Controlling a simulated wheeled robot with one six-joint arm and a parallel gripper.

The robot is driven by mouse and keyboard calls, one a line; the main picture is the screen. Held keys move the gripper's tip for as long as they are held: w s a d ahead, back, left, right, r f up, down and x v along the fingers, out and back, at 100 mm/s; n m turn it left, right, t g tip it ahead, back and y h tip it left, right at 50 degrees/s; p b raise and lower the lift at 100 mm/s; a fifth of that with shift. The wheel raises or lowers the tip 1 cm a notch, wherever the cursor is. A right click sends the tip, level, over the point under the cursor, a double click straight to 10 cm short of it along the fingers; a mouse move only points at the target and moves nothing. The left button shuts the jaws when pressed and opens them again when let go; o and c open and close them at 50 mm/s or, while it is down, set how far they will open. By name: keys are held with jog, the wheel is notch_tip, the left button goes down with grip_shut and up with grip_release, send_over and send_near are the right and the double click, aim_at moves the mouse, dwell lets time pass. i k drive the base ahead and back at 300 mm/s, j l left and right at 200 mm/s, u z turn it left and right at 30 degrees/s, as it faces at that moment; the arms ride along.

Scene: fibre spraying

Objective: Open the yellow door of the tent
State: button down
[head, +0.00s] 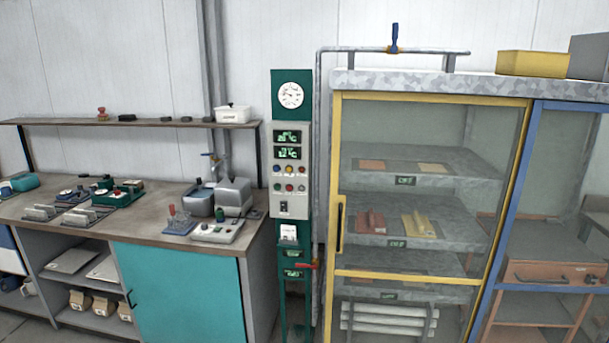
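The tent's yellow door (433,97) is at the right of the head view, a yellow frame around a clear pane. It looks shut. Its upright yellow and black handle (340,226) is on the left side of the door. Behind the pane, grey shelves (420,163) hold red and yellow pieces, and white rolls (385,318) lie at the bottom. A blue-framed door (514,180) stands directly right of the yellow one. My gripper is not in view.
A green control column (290,180) with a gauge, displays and buttons stands just left of the tent. A red valve handle (308,265) sticks out low beside it. A workbench (130,222) with tools and a teal cupboard door (180,295) fills the left.

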aim_at(336, 215)
jog(key=k+l+u, duration=0.1)
jog(key=i+l, duration=0.2)
jog(key=i, duration=0.2)
jog(key=i+l+u, duration=0.15)
jog(key=i, duration=0.25)
jog(key=i+l, duration=0.3)
jog(key=i, duration=0.15)
jog(key=j+u, duration=0.05)
